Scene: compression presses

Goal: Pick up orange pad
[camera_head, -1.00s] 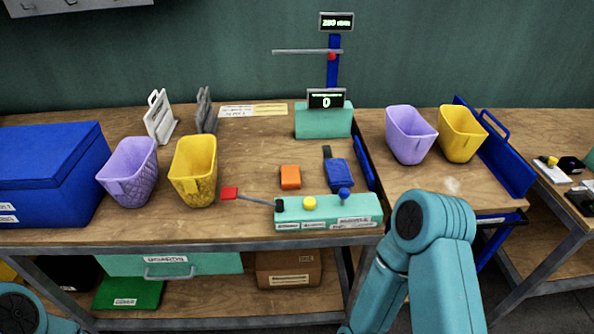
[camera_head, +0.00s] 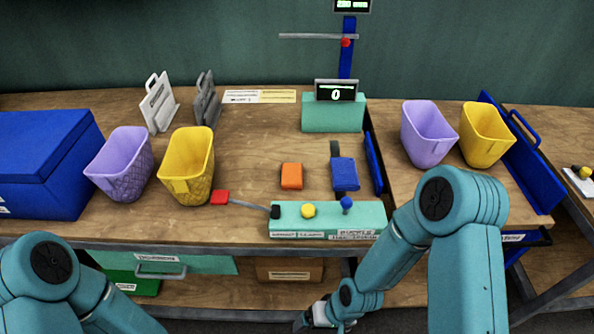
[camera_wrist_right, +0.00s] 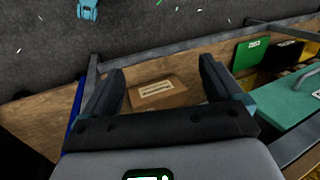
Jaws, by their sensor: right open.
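The orange pad (camera_head: 292,176) is a small block lying flat on the wooden bench top, behind the teal control box and left of a blue pad (camera_head: 345,174). My right arm is bent low at the right, and its wrist is below the bench edge in the head view. In the right wrist view my right gripper (camera_wrist_right: 162,80) is open and empty, with its two dark fingers apart. That view shows the lower shelf with a cardboard box, and the orange pad is not in it. My left arm shows at lower left, but its gripper is out of view.
The teal control box (camera_head: 325,221) with yellow and blue knobs and a red-tipped lever (camera_head: 220,197) stands at the front edge. Purple (camera_head: 125,165) and yellow (camera_head: 187,167) bins stand left. A press (camera_head: 333,111) stands behind. Bench around the pad is clear.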

